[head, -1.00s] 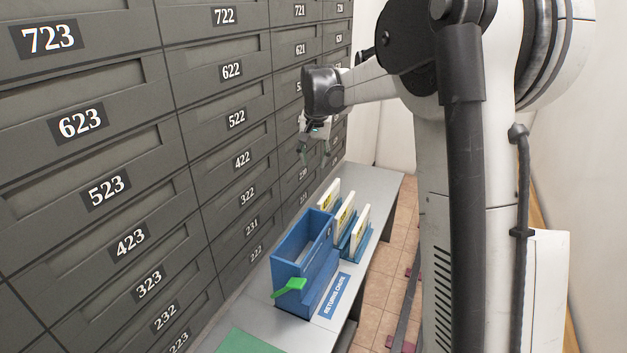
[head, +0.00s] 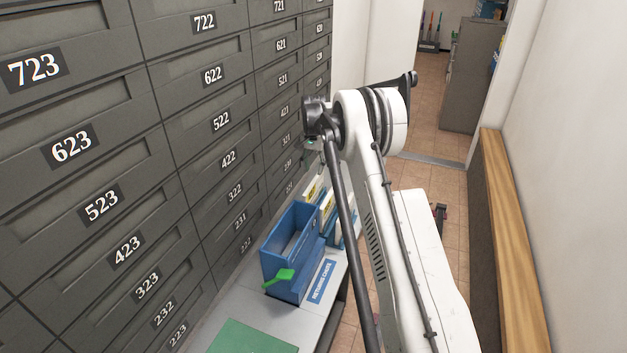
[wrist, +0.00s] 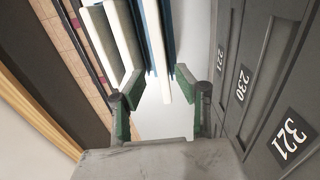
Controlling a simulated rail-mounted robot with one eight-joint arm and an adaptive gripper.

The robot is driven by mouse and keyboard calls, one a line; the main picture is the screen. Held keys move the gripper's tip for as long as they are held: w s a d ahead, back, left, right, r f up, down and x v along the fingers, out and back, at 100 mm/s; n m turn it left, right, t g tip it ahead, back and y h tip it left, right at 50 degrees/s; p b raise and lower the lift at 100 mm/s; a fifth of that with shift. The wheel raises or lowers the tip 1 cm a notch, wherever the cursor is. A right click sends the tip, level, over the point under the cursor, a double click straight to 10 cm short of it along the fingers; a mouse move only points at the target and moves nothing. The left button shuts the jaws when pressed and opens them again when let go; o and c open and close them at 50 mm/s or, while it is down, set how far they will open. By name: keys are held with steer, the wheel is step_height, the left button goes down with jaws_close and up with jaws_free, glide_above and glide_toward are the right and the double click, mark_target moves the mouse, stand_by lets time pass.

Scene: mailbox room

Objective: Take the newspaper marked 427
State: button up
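Several upright newspapers, white with yellow labels (head: 313,189), stand in a blue rack on the counter, partly hidden by my arm. Their marks are too small to read, so I cannot tell which is 427. In the wrist view, white newspaper slabs (wrist: 118,36) and blue rack dividers show at the top, beyond the fingertips. My gripper (wrist: 158,88) has its two green-padded fingers spread apart with nothing held between them. Pale counter surface shows between them. In the head view the fingers are mostly hidden behind my arm.
Grey numbered mailboxes (head: 222,120) line the left. On the counter (head: 243,309) are a blue returns box (head: 290,262) with a green lever (head: 278,281) and a green mat (head: 250,338). A wooden-topped bench (head: 515,230) runs along the right wall; tiled floor lies between.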

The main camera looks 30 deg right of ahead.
mark_target(314, 181)
steer(key=shift+f+b, duration=1.65)
steer(key=shift+f, duration=1.8)
jaws_close()
steer(key=shift+r, duration=0.1)
steer(key=shift+r+p, duration=0.85)
steer(key=shift+r, duration=1.6)
